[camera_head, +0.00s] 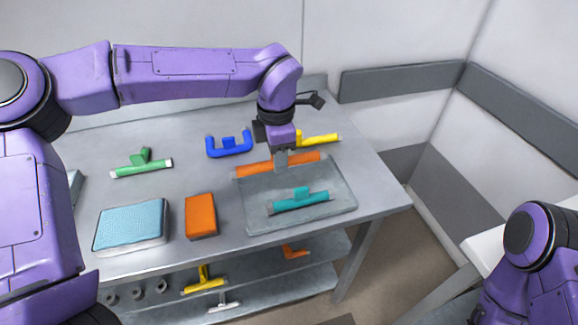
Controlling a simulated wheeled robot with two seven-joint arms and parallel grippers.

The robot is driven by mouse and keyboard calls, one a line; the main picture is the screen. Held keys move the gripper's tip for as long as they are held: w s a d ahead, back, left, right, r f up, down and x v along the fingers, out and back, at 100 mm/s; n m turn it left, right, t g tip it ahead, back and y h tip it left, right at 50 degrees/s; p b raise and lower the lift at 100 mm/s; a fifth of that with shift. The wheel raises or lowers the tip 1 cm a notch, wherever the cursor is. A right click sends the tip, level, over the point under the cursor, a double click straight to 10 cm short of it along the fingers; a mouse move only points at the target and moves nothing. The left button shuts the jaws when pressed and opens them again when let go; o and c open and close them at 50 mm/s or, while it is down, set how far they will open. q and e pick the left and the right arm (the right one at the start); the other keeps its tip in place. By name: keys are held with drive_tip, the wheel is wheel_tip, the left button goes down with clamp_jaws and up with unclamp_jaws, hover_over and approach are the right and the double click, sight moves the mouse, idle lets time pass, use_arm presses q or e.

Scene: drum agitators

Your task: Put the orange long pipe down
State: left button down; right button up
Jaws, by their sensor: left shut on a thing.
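The orange long pipe (251,170) is a straight orange bar with grey ends, at the back edge of a grey tray (253,221) on the table. My left gripper (281,160) comes down from above and is shut on the pipe near its middle. I cannot tell whether the pipe touches the tray or hangs just above it. A teal T-shaped pipe (300,202) lies in the front part of the tray. At the lower right only part of my right arm shows; its gripper is outside the view.
A yellow pipe (320,139) lies behind the tray, and a blue U-shaped pipe (229,146) is left of it. A green T-pipe (141,167), a light-blue block (130,226) and an orange box (200,215) stand left. The lower shelf holds more pipes.

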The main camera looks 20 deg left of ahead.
use_arm(q)
hover_over(289, 180)
wheel_tip(289, 180, down, 4)
drive_tip(key=shift+a+f, duration=0.1)
drive_tip(key=shift+s+f+p, duration=0.2)
drive_tip(key=shift+f+p, duration=0.2)
drive_tip(key=shift+f, duration=0.75)
drive_tip(key=shift+w+f, duration=0.1)
drive_tip(key=shift+f, duration=0.25)
drive_tip(key=shift+w+f, duration=0.15)
drive_tip(key=shift+w, duration=0.05)
drive_tip(key=shift+s, duration=0.15)
drive_tip(key=c, duration=0.9)
unclamp_jaws()
drive_tip(key=shift+f, duration=0.1)
wheel_tip(289, 180, up, 12)
drive_tip(key=shift+r+b, duration=0.2)
drive_tip(key=shift+b, duration=0.2)
